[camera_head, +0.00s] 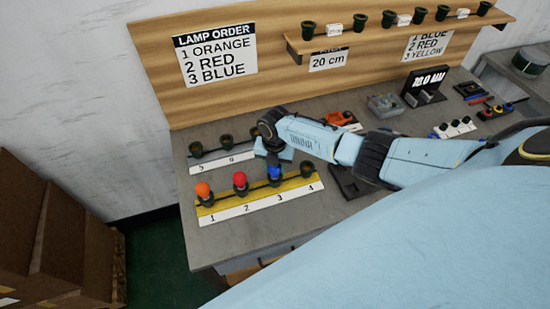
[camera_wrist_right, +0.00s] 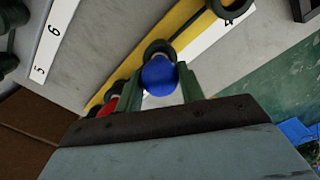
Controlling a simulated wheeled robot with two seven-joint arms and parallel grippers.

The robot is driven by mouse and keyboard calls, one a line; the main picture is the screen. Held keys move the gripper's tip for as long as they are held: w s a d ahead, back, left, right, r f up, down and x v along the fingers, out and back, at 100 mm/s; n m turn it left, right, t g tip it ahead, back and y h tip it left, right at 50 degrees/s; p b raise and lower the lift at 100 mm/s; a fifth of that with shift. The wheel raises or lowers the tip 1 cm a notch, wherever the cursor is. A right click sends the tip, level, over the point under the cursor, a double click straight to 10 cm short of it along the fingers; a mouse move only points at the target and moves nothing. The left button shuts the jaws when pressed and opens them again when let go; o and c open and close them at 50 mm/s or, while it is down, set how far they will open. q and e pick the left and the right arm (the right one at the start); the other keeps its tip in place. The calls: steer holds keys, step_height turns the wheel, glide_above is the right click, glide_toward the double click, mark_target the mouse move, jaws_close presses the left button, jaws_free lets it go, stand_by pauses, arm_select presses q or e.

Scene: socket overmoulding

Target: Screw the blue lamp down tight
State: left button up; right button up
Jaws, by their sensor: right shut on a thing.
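The blue lamp (camera_head: 274,173) stands in the socket at position 3 on the yellow strip (camera_head: 292,186). It also shows in the right wrist view (camera_wrist_right: 159,76). My right gripper (camera_head: 273,162) comes down over it from above and is shut on the blue lamp, with a green finger on each side of it in the wrist view (camera_wrist_right: 167,85). How deep the lamp sits in its socket is hidden. The orange lamp (camera_head: 203,190) stands at position 1 and the red lamp (camera_head: 240,181) at position 2. My left gripper is not in view.
The socket at position 4 (camera_head: 307,169) is empty, close to the right of the blue lamp. A row with labels 5 and 6 (camera_head: 222,162) lies behind. A lamp order sign (camera_head: 216,56) reads orange, red, blue. Several dark sockets line the shelf (camera_head: 400,34). The table's front left is clear.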

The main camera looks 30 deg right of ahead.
steer(key=shift+m+p, duration=0.35)
steer(key=shift+m, duration=1.85)
steer(key=shift+m+p, duration=0.35)
steer(key=shift+m, duration=0.25)
steer(key=o, duration=0.4)
steer(key=shift+m, duration=0.4)
steer(key=o, duration=0.5)
steer(key=shift+o, duration=0.2)
